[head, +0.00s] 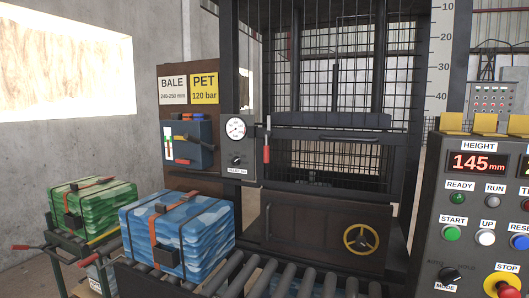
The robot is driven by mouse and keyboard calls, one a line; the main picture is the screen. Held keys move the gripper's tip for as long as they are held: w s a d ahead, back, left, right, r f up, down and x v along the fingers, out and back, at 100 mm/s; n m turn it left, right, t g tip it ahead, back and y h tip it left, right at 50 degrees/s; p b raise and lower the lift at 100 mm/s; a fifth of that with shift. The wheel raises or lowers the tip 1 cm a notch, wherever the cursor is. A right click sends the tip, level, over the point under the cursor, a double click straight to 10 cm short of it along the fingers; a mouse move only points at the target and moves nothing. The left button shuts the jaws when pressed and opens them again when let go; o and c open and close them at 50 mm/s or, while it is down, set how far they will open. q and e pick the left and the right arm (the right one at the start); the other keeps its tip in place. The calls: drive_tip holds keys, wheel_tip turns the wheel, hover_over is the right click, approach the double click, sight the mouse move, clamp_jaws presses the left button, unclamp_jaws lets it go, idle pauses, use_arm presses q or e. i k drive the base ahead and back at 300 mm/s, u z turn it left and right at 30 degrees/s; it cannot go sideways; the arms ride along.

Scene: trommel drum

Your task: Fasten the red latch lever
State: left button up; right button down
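The red latch lever (266,154) hangs about vertical at the left front edge of the dark press frame, just right of the gauge box. Its red grip is at the lower end, and a thin metal rod rises above it. Beside it, a dark barred gate (345,135) spans the press opening. I cannot tell from here whether the latch is engaged. Neither of my grippers is in view.
A gauge box (237,165) stands left of the lever. Strapped blue (190,235) and green (95,205) bales sit at the left. A roller conveyor (262,282) runs in front. A control panel (470,220) reading 145 mm fills the right.

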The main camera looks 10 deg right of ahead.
sight(267, 134)
drive_tip(key=u, duration=0.4)
drive_tip(key=k, duration=0.5)
drive_tip(key=u, duration=1.15)
drive_tip(key=i, duration=0.9)
drive_tip(key=z, duration=0.8)
drive_tip(key=i, duration=0.9)
drive_tip(key=z, duration=0.85)
